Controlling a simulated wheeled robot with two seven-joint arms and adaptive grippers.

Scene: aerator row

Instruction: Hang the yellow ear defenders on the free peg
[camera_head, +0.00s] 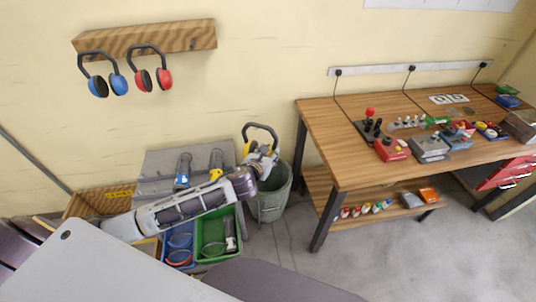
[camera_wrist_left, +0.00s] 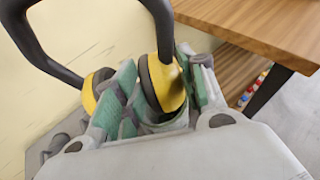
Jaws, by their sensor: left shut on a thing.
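The yellow ear defenders (camera_head: 259,131) have a dark headband and are held up in front of the wall. My left gripper (camera_head: 262,160) is shut on one of their cups. In the left wrist view the gripper (camera_wrist_left: 158,100) has its green pads around the nearer yellow cup (camera_wrist_left: 173,80); the other cup (camera_wrist_left: 92,92) is partly hidden behind a finger. The wooden peg rail (camera_head: 150,38) is on the wall at upper left. Blue ear defenders (camera_head: 98,86) and red ear defenders (camera_head: 152,79) hang from it. Its right end holds nothing; the peg there is hard to make out.
A grey bin (camera_head: 272,205) stands below the gripper. Blue (camera_head: 178,258) and green (camera_head: 220,252) crates are beneath my left arm, near a grey stand (camera_head: 158,163). A wooden workbench (camera_head: 350,150) with tools is on the right. The wall between rail and gripper is clear.

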